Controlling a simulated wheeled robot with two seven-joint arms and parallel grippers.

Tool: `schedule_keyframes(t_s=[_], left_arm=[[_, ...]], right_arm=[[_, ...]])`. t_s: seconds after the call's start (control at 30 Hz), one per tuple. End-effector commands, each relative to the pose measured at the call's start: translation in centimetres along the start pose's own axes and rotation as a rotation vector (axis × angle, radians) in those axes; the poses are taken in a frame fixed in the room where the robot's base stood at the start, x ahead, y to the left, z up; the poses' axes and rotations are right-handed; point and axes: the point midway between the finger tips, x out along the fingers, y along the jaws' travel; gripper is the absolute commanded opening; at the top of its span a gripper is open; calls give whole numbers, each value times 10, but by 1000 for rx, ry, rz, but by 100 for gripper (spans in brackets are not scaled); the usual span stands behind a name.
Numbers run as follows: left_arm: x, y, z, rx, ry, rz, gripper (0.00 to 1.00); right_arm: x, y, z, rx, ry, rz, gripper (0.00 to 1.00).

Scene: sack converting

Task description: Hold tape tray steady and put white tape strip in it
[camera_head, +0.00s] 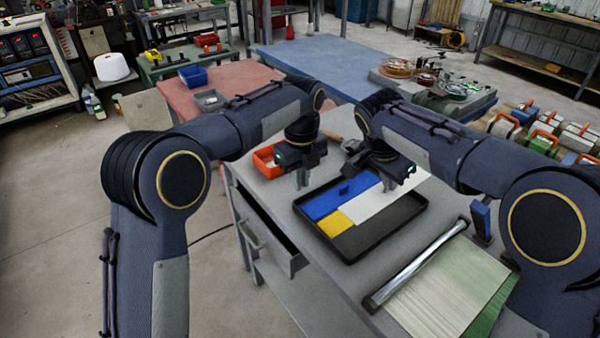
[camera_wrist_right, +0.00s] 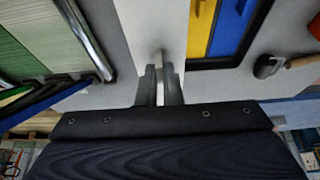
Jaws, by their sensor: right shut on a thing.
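The black tape tray (camera_head: 385,238) lies on the grey workbench. A blue strip (camera_head: 325,203) and a yellow strip (camera_head: 336,224) lie in it. The white tape strip (camera_head: 375,202) is at the tray's right part. My right gripper (camera_head: 387,185) is shut on it, and the right wrist view shows the white strip (camera_wrist_right: 150,25) between the fingers (camera_wrist_right: 160,82), beside the yellow strip. I cannot tell whether the strip touches the tray floor. My left gripper (camera_head: 302,182) points down by the tray's far-left rim; its finger gap and any contact with the tray are unclear.
An orange bin (camera_head: 266,162) stands behind my left gripper. A mallet (camera_wrist_right: 268,67) lies beyond the tray. A metal bar (camera_head: 420,262) and striped sheets (camera_head: 450,285) lie right of the tray. An open drawer (camera_head: 262,238) sticks out at the bench's left side.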

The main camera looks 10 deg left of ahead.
Motion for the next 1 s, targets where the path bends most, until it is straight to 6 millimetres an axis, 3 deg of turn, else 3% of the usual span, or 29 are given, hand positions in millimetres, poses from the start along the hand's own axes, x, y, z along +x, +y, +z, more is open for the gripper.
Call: schedule_keyframes(t_s=[0.3,0.5,0.7,1.0], left_arm=[[62,1,0,-3,1,4,9],[91,1,0,-3,2,2,9],[103,1,0,-4,0,-1,9],[105,1,0,-5,0,-2,8]], right_arm=[[0,0,0,0,0,0,0],[0,0,0,0,0,0,0],[0,0,0,0,0,0,0],[0,0,0,0,0,0,0]])
